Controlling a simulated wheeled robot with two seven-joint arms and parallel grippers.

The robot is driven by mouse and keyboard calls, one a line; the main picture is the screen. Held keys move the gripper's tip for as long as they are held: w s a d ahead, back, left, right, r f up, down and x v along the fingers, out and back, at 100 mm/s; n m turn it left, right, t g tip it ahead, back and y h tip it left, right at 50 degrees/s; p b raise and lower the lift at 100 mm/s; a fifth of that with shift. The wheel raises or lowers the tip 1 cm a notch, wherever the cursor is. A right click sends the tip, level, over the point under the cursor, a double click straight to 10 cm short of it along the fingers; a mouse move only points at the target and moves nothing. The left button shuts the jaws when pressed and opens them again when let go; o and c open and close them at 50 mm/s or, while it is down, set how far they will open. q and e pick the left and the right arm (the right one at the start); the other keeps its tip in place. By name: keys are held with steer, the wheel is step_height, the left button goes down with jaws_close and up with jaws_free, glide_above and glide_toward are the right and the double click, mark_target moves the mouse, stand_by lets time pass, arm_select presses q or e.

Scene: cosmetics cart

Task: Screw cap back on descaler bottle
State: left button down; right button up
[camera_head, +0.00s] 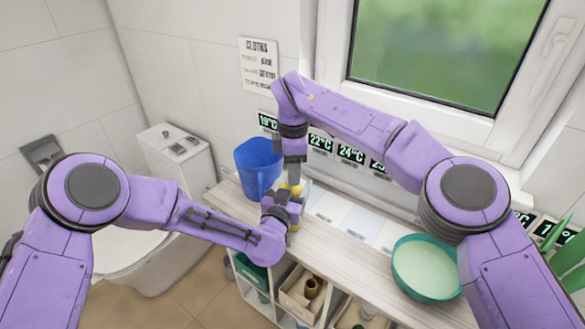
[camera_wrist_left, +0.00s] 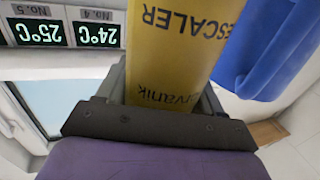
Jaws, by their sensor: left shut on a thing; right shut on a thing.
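The yellow descaler bottle (camera_head: 295,188) stands upright over the cart top, mostly hidden by my grippers. In the left wrist view the bottle (camera_wrist_left: 175,60) fills the space between the fingers, its dark label lettering upside down. My left gripper (camera_head: 283,207) is shut around the bottle's body from the side. My right gripper (camera_head: 294,172) points straight down at the top of the bottle, directly above the left one, and is shut on the cap. The cap itself is hidden between its fingers, so how it sits on the neck cannot be seen.
A blue jug (camera_head: 257,165) stands close behind and left of the bottle; it also shows in the left wrist view (camera_wrist_left: 262,45). A green-rimmed bowl (camera_head: 427,268) sits at the right on the cart top (camera_head: 335,256). Temperature displays (camera_head: 350,154) line the back. Bins fill the shelves below.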

steer(key=m, duration=0.6)
steer(key=shift+s, duration=0.15)
steer(key=m, duration=0.3)
steer(key=shift+a, duration=0.1)
steer(key=m, duration=0.5)
steer(key=shift+s+a, duration=0.1)
steer(key=o, duration=1.1)
steer(key=shift+r, duration=2.25)
steer(key=shift+c, duration=0.4)
